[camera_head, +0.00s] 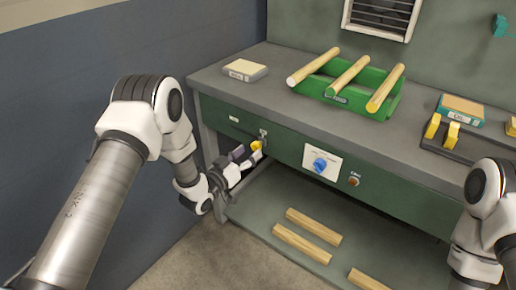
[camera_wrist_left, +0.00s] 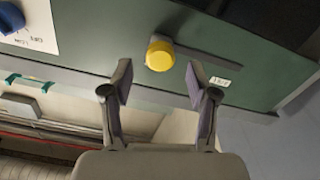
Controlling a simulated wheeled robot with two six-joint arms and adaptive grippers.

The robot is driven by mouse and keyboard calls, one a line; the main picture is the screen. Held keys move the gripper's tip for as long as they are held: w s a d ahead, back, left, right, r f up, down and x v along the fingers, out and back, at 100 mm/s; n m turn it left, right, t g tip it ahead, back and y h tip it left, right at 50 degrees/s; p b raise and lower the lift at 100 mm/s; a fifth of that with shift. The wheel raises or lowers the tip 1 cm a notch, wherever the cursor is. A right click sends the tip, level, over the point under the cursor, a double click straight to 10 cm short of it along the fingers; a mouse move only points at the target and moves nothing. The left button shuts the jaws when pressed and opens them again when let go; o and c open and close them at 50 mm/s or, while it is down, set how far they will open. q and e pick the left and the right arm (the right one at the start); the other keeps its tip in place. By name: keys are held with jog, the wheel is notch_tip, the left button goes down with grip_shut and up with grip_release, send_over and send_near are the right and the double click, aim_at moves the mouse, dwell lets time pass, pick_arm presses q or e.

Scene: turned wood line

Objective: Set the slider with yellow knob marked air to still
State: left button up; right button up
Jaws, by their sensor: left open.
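The slider's yellow knob (camera_head: 256,145) sits on the green front panel of the bench, partly hidden by my left gripper (camera_head: 247,157) in the head view. In the left wrist view the round yellow knob (camera_wrist_left: 160,54) is at the end of a dark slot (camera_wrist_left: 235,52) that runs to the right. A small white label (camera_wrist_left: 221,81) is below the slot; its text is too small to read. My left gripper (camera_wrist_left: 158,82) is open, its two fingers on either side of the knob's line, with the knob just beyond the fingertips. My right gripper is out of view.
A green rack (camera_head: 338,101) with wooden rods stands on top. Wooden bars (camera_head: 313,227) lie on the lower shelf.

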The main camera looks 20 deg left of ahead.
aim_at(254, 148)
pick_arm(q)
jog(key=x, duration=0.4)
jog(key=shift+w, duration=0.25)
grip_shut()
jog(key=w+a+b, duration=0.1)
jog(key=a, duration=0.2)
jog(key=w+a+b, duration=0.1)
jog(key=a, duration=0.3)
jog(key=w+a+b, duration=0.1)
jog(key=w+a, duration=0.1)
jog(key=a, duration=0.2)
jog(key=shift+w+a, duration=0.1)
jog(key=shift+a, duration=0.15)
jog(key=shift+r, duration=0.15)
jog(key=shift+c, duration=1.6)
grip_release()
jog(key=o, duration=0.3)
jog(key=shift+a, duration=0.1)
